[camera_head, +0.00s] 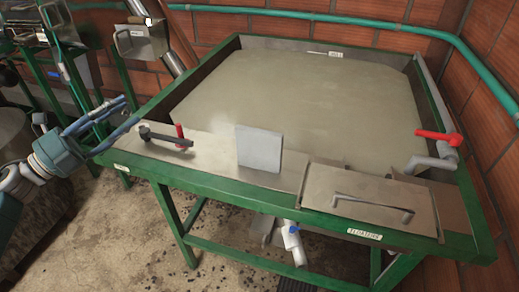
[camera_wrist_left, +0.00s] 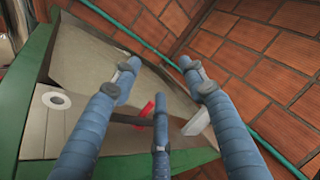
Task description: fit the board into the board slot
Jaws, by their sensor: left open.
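A pale grey square board (camera_head: 259,148) stands upright on the steel front ledge (camera_head: 215,143) of a green-framed tank. In the left wrist view the board (camera_wrist_left: 197,121) shows nearly edge-on, beyond the fingers. I cannot make out the board slot, nor tell whether the board's lower edge sits in one. My left gripper (camera_head: 115,115) is open and empty at the tank's left front corner, left of the board and apart from it. Its spread blue fingers (camera_wrist_left: 158,90) fill much of the left wrist view. My right gripper is in neither view.
A dark bar handle (camera_head: 166,138) with a red lever (camera_head: 180,132) stands on the ledge between my left gripper and the board. A lid with a handle (camera_head: 372,203) and a red-handled valve (camera_head: 440,138) are at right. Grey-green liquid or lining (camera_head: 300,95) fills the tank.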

